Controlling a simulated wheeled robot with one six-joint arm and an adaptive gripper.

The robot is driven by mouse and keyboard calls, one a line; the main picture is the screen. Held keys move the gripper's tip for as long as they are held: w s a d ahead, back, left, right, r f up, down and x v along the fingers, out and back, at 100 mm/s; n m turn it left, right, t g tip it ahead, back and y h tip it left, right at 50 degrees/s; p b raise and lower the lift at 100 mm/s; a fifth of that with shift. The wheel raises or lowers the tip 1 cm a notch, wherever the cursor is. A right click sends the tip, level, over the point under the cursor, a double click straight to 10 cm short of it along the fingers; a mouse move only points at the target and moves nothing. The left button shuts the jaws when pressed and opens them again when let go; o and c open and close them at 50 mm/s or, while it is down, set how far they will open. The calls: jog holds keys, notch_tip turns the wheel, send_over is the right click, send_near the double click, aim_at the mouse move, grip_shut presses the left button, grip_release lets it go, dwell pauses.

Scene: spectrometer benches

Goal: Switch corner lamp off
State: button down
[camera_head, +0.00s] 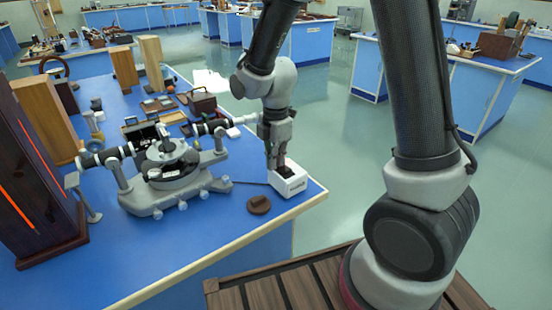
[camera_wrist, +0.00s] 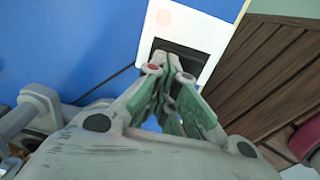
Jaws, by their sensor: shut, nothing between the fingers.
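A small white box (camera_head: 291,184) with a dark top part sits near the right corner of the blue bench. In the wrist view the white box (camera_wrist: 204,28) shows a dark rectangular recess or rocker and a pale reddish round spot above it. My gripper (camera_head: 274,169) points down at the box, its fingers closed together. In the wrist view its fingertips (camera_wrist: 164,64) lie over the dark part; I cannot tell whether they touch it. They partly hide the dark part. A dark cord runs from the box to the left.
A grey spectrometer (camera_head: 175,175) with telescope arms stands left of the box. A small brown disc (camera_head: 259,204) lies in front of the box. A dark cabinet with glowing orange strips (camera_head: 25,180) stands at the far left. The bench's front edge is clear.

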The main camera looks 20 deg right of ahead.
jog(key=shift+s, duration=0.2)
jog(key=shift+s+d+r, duration=0.2)
jog(key=shift+s+r, duration=0.05)
jog(key=shift+s, duration=0.25)
jog(key=shift+w+r, duration=0.1)
jog(key=shift+r, duration=0.15)
notch_tip(320, 180, up, 13)
jog(key=w, duration=0.1)
jog(key=shift+w+a+r, duration=0.2)
jog(key=shift+w+a, duration=0.1)
jog(key=shift+w, duration=0.05)
